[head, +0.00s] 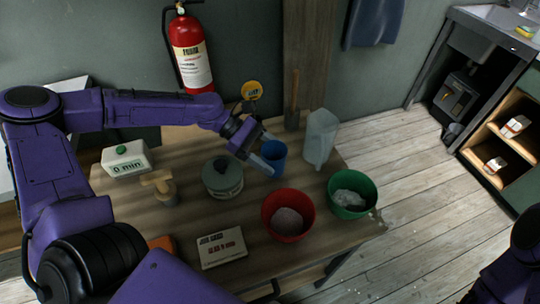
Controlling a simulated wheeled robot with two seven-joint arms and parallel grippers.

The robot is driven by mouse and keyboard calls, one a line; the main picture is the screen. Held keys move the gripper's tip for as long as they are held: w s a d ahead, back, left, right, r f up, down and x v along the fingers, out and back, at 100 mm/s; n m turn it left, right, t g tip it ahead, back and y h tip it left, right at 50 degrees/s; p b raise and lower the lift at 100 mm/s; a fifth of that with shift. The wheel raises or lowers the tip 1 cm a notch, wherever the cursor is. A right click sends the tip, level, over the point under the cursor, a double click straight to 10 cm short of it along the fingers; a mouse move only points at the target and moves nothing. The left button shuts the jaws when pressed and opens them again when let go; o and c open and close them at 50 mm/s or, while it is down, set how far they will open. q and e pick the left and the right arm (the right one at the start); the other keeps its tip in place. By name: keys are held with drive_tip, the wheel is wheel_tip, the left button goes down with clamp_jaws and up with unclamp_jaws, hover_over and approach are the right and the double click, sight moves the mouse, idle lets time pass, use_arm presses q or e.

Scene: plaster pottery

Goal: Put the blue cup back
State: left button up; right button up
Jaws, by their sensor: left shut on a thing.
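The blue cup (272,153) is upright at the back of the wooden table, left of a clear jug. My left gripper (266,158) reaches in from the left and is shut on the blue cup at its near side. Whether the cup's base touches the table is hard to tell. At the lower right edge only part of my right arm shows; its gripper is out of view.
Around the cup stand the clear jug (320,138), a green bowl (351,194), a red bowl (288,215) and a grey-green lidded pot (222,177). A white timer (126,160), a stamp-like wooden tool (160,185) and a labelled box (222,247) are further left.

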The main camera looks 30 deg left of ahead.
use_arm(q)
drive_tip(key=shift+s, duration=0.15)
drive_tip(key=o, duration=1.7)
drive_tip(key=shift+f, duration=0.1)
drive_tip(key=shift+r, duration=0.2)
drive_tip(key=p+v, duration=0.4)
drive_tip(key=v, duration=0.8)
